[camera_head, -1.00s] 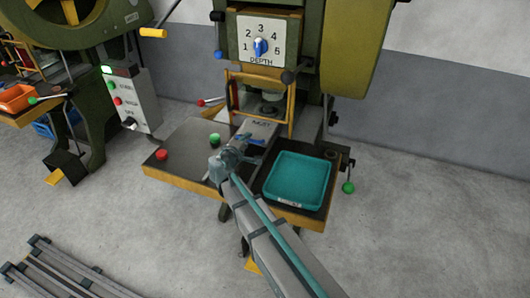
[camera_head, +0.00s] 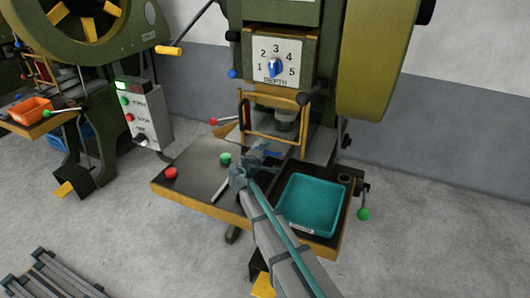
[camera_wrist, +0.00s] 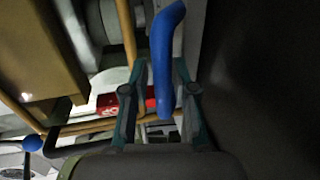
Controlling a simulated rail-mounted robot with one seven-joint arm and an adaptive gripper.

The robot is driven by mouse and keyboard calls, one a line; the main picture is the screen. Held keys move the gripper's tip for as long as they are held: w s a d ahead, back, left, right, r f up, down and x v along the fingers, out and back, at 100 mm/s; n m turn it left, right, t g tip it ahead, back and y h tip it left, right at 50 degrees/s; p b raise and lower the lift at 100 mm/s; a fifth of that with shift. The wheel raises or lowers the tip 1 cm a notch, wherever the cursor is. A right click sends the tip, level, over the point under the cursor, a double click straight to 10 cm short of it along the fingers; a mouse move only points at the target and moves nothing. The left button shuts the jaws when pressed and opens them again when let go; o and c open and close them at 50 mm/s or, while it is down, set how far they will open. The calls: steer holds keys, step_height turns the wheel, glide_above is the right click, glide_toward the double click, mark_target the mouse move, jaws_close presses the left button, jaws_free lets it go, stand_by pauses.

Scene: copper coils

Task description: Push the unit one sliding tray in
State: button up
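The unit one sliding tray (camera_head: 284,151) is a grey slab at the mouth of the press, under the yellow guard frame. My arm and gripper hide most of it in the head view, so I cannot tell how far in it sits. My gripper (camera_head: 266,149) is at the tray's front. In the wrist view, a thick blue bent handle (camera_wrist: 163,60) runs between the two fingers of my gripper (camera_wrist: 160,100). The fingers stand apart, with gaps beside the handle. Whether one finger touches it is unclear.
The green press (camera_head: 377,55) carries a depth dial (camera_head: 275,66). A teal bin (camera_head: 311,206) stands right of my arm. Red (camera_head: 171,173) and green (camera_head: 225,159) buttons are on the dark table (camera_head: 190,180). A yellow guard frame (camera_head: 272,98) surrounds the press opening.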

steer(key=shift+o, duration=0.5)
steer(key=shift+s, duration=0.1)
steer(key=shift+s+a, duration=0.15)
steer(key=shift+s, duration=0.4)
steer(key=v, duration=0.9)
steer(key=shift+s+r, duration=0.15)
steer(key=shift+s, duration=0.15)
steer(key=shift+s+a+r, duration=0.15)
steer(key=shift+s+a, duration=0.15)
steer(key=shift+s, duration=0.25)
